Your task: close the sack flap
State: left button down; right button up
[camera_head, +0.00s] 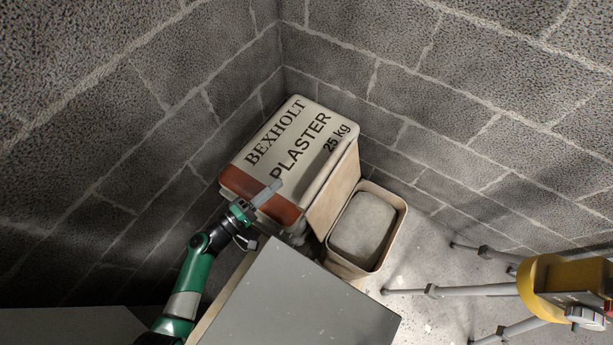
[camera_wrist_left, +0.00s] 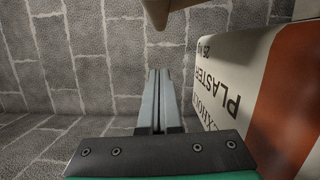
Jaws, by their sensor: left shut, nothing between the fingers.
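The open sack (camera_head: 400,232) is a tan, box-shaped bag on the floor with a rounded grey mass inside. A tan panel (camera_head: 336,190), which looks like its flap, stands raised on its left side, next to the printed plaster sack (camera_head: 300,125). My left gripper (camera_head: 279,185) is shut and empty. In the head view its tips overlap the plaster sack's brown band, left of the flap. In the left wrist view the shut fingers (camera_wrist_left: 158,73) point along the side of the plaster sack (camera_wrist_left: 232,75); contact cannot be told. My right gripper is not in view.
Block walls (camera_head: 450,105) meet in a corner behind the sacks. A grey flat-topped box (camera_head: 300,295) stands in front, close to my left arm. A yellow device on tripod legs (camera_head: 555,283) is at the right. Speckled floor (camera_head: 425,265) is clear between the open sack and tripod.

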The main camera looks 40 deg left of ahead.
aim_at(332, 189)
pick_arm(q)
jog(key=w+d+b, duration=0.1)
jog(key=w+d, duration=0.4)
jog(key=w, duration=0.3)
jog(key=shift+d+r, duration=0.25)
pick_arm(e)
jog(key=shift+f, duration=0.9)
pick_arm(q)
jog(key=shift+s, duration=0.1)
